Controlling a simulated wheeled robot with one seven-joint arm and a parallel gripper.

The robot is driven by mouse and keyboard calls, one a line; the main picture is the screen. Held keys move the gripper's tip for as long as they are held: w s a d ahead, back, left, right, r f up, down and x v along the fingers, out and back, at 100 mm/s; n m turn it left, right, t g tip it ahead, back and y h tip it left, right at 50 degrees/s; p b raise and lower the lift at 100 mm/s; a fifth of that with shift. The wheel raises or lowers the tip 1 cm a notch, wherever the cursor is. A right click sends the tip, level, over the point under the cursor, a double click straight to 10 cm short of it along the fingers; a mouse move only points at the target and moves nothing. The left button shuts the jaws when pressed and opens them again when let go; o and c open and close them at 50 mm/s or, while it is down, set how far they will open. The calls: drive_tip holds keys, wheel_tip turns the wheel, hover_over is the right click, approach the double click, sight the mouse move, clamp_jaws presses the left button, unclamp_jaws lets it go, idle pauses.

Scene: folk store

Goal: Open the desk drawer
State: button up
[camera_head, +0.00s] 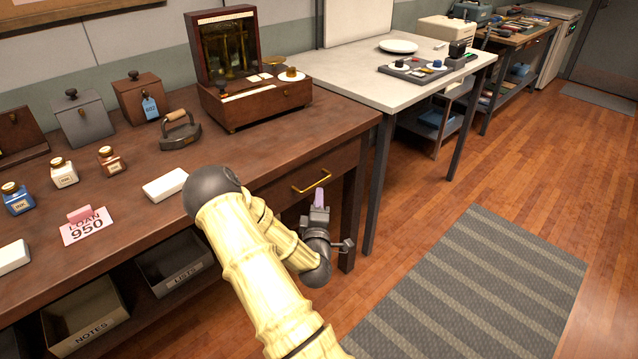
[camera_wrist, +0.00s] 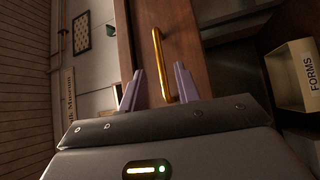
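The wooden desk (camera_head: 235,150) fills the left of the head view. Its drawer (camera_head: 285,190) is shut, flush with the desk front, and carries a brass bar handle (camera_head: 312,181). My gripper (camera_head: 319,197) is in front of the drawer, just below and right of the handle in the head view. In the wrist view the two purple fingers of my gripper (camera_wrist: 158,85) are apart, with the brass handle (camera_wrist: 161,65) beyond and between them, nearer the right finger. Whether a finger touches the handle cannot be told. My arm hides part of the desk front.
An iron (camera_head: 181,131), a brown balance box (camera_head: 255,100) and ink bottles (camera_head: 63,172) stand on the desk. Open bins (camera_head: 85,318) sit on the shelf below; a FORMS bin (camera_wrist: 300,75) shows in the wrist view. Floor is clear around the striped rug (camera_head: 480,290).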

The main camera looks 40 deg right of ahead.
sight(319, 182)
drive_tip(key=x, duration=0.7)
drive_tip(key=shift+w+d, duration=0.2)
drive_tip(key=shift+w, duration=0.05)
clamp_jaws()
